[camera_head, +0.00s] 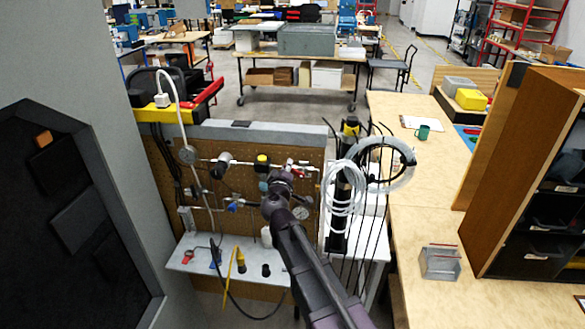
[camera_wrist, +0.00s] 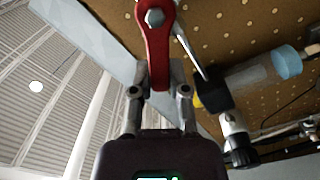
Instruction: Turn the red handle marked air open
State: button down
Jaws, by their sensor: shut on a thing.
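The red handle (camera_wrist: 156,45) shows in the wrist view at the top centre, a flat bar pivoting on a round metal bolt at its upper end. The two fingertips of my gripper (camera_wrist: 160,78) are shut on its lower end, one on each side. In the head view my gripper (camera_head: 281,180) is at the pegboard, at the right part of its pipework. The arm and gripper cover much of the handle there. No marking on the handle can be read.
The pegboard (camera_head: 240,165) carries pipes, gauges and valves beside my gripper. A black and yellow fitting (camera_wrist: 215,95) sits close right of it in the wrist view. Coiled clear tubing (camera_head: 390,165) and black rods stand to the right. A wooden bench (camera_head: 430,215) lies beyond.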

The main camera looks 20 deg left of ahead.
jog(key=shift+a+f+n+b, duration=0.15)
jog(key=shift+f+n+b, duration=0.3)
jog(key=shift+n, duration=0.6)
jog(key=shift+a+f+n+b, duration=0.1)
jog(key=shift+f+n+b, duration=0.35)
jog(key=shift+n, duration=0.65)
jog(key=shift+a+f+n+b, duration=0.15)
jog(key=shift+f+n+b, duration=0.3)
jog(key=shift+n, duration=0.6)
jog(key=c, duration=0.6)
grip_release()
jog(key=shift+f, duration=0.1)
jog(key=shift+s, duration=0.1)
jog(key=v, duration=1.2)
jog(key=shift+d, duration=0.1)
